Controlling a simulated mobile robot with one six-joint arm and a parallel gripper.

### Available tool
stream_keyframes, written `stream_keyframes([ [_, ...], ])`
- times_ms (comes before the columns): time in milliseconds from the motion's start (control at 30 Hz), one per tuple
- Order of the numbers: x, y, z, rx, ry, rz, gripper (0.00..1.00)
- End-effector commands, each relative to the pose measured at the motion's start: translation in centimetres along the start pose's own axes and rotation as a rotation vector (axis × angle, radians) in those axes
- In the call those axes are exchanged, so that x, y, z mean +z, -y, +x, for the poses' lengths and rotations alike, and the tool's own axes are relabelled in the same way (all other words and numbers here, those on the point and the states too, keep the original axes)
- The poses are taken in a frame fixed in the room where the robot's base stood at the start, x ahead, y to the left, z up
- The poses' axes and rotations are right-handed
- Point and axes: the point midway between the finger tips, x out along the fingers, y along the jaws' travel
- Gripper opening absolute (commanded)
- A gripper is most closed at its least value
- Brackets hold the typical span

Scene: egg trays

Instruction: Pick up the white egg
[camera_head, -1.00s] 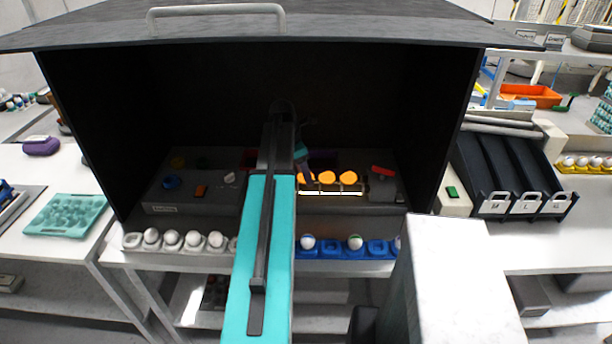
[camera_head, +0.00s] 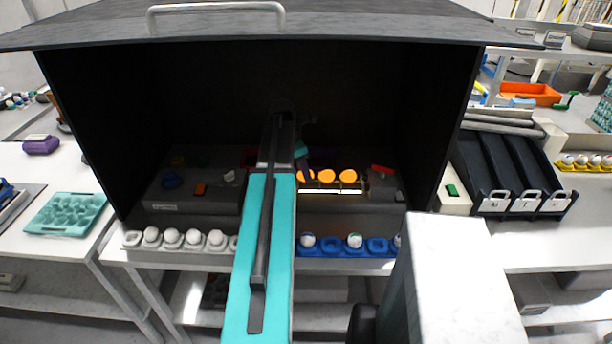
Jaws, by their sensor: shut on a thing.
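My gripper (camera_head: 304,162) is at the left end of a glowing row inside the dark box, mostly hidden behind my teal arm. It is shut on an egg, of which only a small orange-lit part shows beside the fingers. Two more eggs (camera_head: 326,175) (camera_head: 348,176) sit to its right, glowing orange over a lit strip. White eggs (camera_head: 193,237) stand in a white tray (camera_head: 132,240) at the front left. Pale eggs with coloured marks (camera_head: 355,241) sit in a blue tray (camera_head: 331,247) at the front right.
The dark box (camera_head: 350,95) encloses the gripper with walls, back and roof. A grey panel (camera_head: 185,205) with coloured knobs lies at left inside it. A red switch (camera_head: 382,169) is at right. Black chutes (camera_head: 497,165) stand outside to the right.

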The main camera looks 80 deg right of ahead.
Motion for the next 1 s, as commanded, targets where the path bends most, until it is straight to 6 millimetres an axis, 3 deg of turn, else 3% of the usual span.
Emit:
stream_keyframes([
  [367, 0.1, -0.1, -0.4, 0.001, 0.000, 0.000, 0.29],
  [833, 1.0, -0.1, -3.4, 0.002, 0.001, 0.000, 0.29],
  [1000, 1.3, 2.2, -3.3, 0.000, 0.000, 0.001, 0.29],
])
